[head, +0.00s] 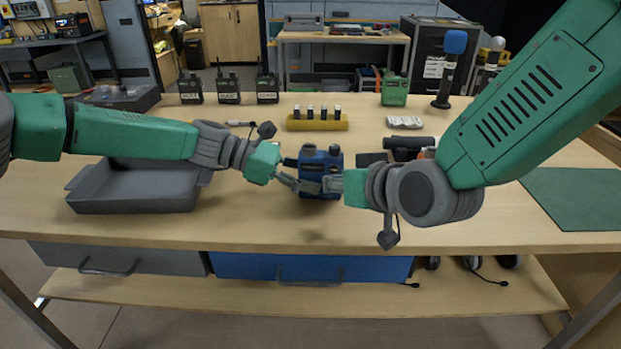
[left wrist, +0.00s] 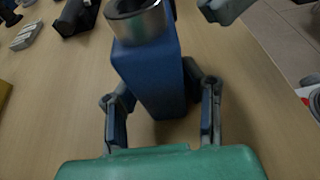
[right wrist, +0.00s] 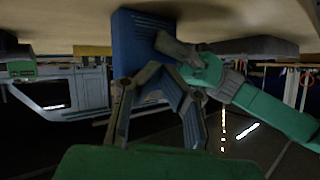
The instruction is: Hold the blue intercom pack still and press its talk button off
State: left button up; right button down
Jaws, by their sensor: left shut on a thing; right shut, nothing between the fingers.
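The blue intercom pack (head: 320,163) stands on the table near the middle of its front half. My left gripper (head: 302,184) reaches it from the left and is shut on it. In the left wrist view the pack (left wrist: 150,75) sits between the two fingers, with a silver ring on its upper end. My right gripper (head: 333,184) is at the pack's front right, shut and empty, its tips close against it in the picture. In the right wrist view its fingers meet just below the pack (right wrist: 137,45); I cannot tell whether they touch. The talk button is hidden or too small to see.
A grey tray (head: 130,205) lies left under my left arm. A yellow holder (head: 317,123) and several radios (head: 228,90) stand behind the pack. A black cylinder (head: 408,143) lies at its right. A green mat (head: 575,200) covers the right. The table's front edge is clear.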

jog(key=shift+s+a, duration=0.15)
jog(key=shift+s, duration=2.6)
pick_arm(q)
jog(key=o, duration=1.3)
